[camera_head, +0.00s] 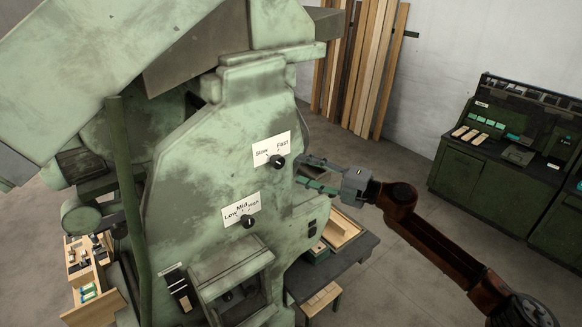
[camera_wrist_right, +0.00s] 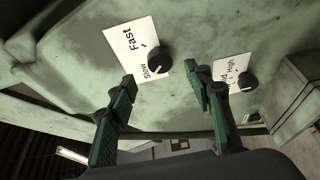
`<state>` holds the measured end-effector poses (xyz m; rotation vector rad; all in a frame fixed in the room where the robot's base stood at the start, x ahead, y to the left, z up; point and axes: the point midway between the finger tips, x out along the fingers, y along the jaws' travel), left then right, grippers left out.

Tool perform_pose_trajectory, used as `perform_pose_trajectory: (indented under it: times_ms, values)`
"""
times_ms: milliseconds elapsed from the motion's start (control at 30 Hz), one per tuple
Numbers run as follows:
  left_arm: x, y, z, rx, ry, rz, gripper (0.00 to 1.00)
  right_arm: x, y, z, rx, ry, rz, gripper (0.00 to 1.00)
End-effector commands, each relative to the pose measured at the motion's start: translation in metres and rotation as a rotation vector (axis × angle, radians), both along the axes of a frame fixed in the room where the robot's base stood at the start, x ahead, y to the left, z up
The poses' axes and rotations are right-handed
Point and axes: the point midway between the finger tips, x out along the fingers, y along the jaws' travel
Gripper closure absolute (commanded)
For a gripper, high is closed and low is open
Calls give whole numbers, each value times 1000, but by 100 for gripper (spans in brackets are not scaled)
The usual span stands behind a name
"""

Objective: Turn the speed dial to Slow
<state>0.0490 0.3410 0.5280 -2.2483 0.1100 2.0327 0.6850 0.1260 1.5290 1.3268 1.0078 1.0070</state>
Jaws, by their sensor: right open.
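The speed dial (camera_head: 277,161) is a small black knob on the green machine's face, at the lower edge of a white label (camera_head: 268,149) reading Slow on the left and Fast on the right. My right gripper (camera_head: 301,171) is open and empty, just right of the dial. In the right wrist view the dial (camera_wrist_right: 159,60) lies ahead between the two green fingertips (camera_wrist_right: 162,80), with no clear contact. My left gripper is not in view.
A second black knob (camera_head: 248,222) with a Low, Mid, High label (camera_head: 241,208) sits below on the machine (camera_head: 200,170). A dark table (camera_head: 348,268) stands at lower right. Wooden planks (camera_head: 365,65) lean on the wall. A green console (camera_head: 470,180) stands far right.

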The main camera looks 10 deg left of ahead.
Motion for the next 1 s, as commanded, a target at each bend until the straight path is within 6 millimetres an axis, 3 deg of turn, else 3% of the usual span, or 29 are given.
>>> perform_pose_trajectory:
  times_ms: [100,300,767,867,967,1000]
  values:
    - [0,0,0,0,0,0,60,-6,-24,0,-1,-1,-2,54]
    - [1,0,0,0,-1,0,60,-14,-48,0,0,-1,1,54]
    - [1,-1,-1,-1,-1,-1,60,-15,-55,-3,3,3,-2,54]
    - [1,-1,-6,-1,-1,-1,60,-2,-62,-20,28,37,-31,54]
    - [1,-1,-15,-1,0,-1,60,25,-80,-60,82,110,-101,54]
    - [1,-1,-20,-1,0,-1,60,39,-91,-81,109,148,-139,54]
